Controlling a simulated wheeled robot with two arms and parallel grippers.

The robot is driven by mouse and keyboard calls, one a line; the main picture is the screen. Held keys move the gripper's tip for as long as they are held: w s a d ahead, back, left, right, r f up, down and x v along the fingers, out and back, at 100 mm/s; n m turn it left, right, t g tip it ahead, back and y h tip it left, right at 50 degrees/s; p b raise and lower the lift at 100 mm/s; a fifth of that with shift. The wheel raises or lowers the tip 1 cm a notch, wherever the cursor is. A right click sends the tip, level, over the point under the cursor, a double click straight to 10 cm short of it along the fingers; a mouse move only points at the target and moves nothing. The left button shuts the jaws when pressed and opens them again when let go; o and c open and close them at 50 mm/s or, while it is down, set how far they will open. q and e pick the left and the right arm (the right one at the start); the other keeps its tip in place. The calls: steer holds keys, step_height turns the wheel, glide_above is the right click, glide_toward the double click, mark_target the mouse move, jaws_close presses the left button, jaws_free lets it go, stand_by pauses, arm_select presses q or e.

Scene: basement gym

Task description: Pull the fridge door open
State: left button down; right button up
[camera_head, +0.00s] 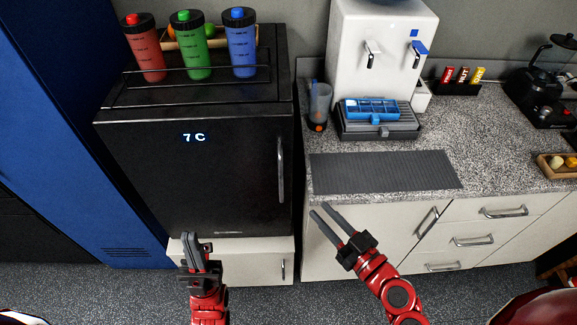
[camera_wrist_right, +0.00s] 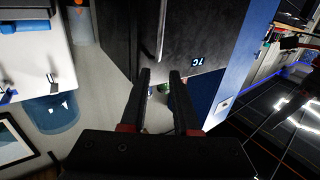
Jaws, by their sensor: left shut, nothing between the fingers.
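The black fridge (camera_head: 200,165) stands on a low white cabinet, with its door shut and "7 C" lit on the front. Its vertical handle (camera_head: 281,170) is on the door's right edge. In the right wrist view the door (camera_wrist_right: 205,35) and handle (camera_wrist_right: 161,30) appear upside down, beyond the fingertips. My right gripper (camera_head: 320,209) is open and empty, low and to the right of the handle, apart from it; its two spread fingers also show in the right wrist view (camera_wrist_right: 160,75). My left gripper (camera_head: 197,242) is shut and empty, low in front of the fridge.
A blue locker (camera_head: 60,110) is to the left. The counter (camera_head: 480,145) to the right holds a white water dispenser (camera_head: 385,60). A grey mat (camera_head: 385,172) lies near its front edge.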

mark_target(282, 169)
steer(key=p+x, duration=0.6)
steer(key=x, duration=1)
steer(key=shift+w+r, duration=0.15)
steer(key=shift+r, duration=0.05)
steer(key=shift+w+a+f, duration=0.2)
steer(key=shift+w+a, duration=0.15)
steer(key=shift+w, duration=0.1)
jaws_close()
stand_by(0.5)
